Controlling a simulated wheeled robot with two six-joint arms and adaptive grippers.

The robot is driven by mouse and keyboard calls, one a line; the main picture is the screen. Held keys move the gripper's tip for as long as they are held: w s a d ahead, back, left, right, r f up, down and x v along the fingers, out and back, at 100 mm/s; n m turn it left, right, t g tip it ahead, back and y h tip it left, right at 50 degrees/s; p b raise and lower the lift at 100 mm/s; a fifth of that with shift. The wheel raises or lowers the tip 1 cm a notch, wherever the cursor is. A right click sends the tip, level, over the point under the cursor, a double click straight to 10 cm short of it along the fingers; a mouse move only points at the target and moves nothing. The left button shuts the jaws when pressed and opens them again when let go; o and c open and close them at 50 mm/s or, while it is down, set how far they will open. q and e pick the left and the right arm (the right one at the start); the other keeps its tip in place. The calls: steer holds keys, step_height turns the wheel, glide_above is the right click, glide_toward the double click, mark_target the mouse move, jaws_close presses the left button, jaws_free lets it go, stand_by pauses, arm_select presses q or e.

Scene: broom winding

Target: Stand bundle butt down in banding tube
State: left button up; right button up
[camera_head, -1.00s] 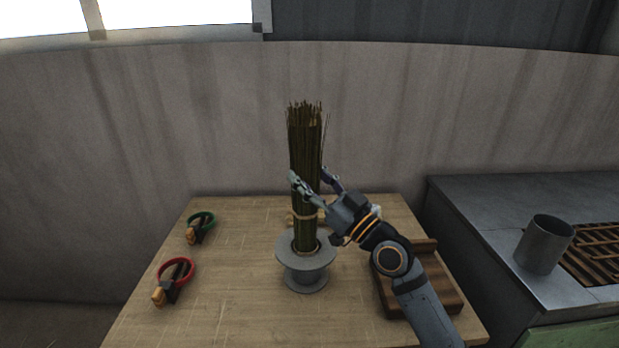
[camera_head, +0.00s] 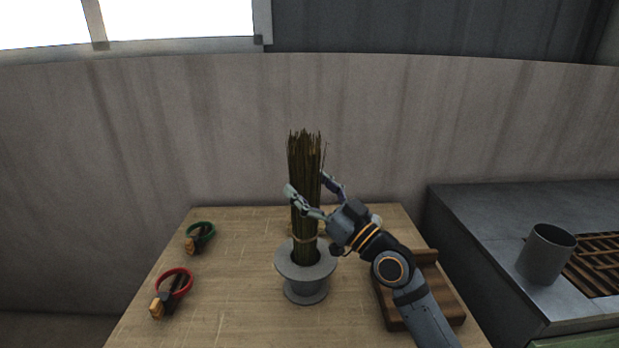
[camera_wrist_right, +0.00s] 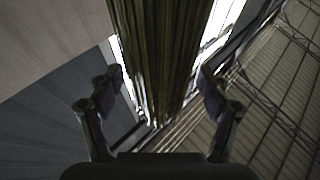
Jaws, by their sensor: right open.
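The bundle (camera_head: 304,165) of thin brown-green stalks stands nearly upright with its lower end inside the grey flanged banding tube (camera_head: 306,287). A tan band circles it low down, just above the tube. My right gripper (camera_head: 308,188) is open, with one finger on each side of the bundle above the tube. In the right wrist view the bundle (camera_wrist_right: 160,60) runs between the spread fingers, with a gap on each side. The bundle's butt is hidden inside the tube. My left gripper is not in view.
Red-handled (camera_head: 173,291) and green-handled (camera_head: 200,237) tools lie on the left of the wooden table (camera_head: 235,290). A wooden block (camera_head: 440,290) sits at the right, under my arm. A grey cup (camera_head: 546,253) and slatted rack (camera_head: 597,262) are on the right counter.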

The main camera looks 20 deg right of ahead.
mark_target(315, 146)
step_height(315, 146, up, 10)
steer(key=shift+f, duration=0.2)
stand_by(0.9)
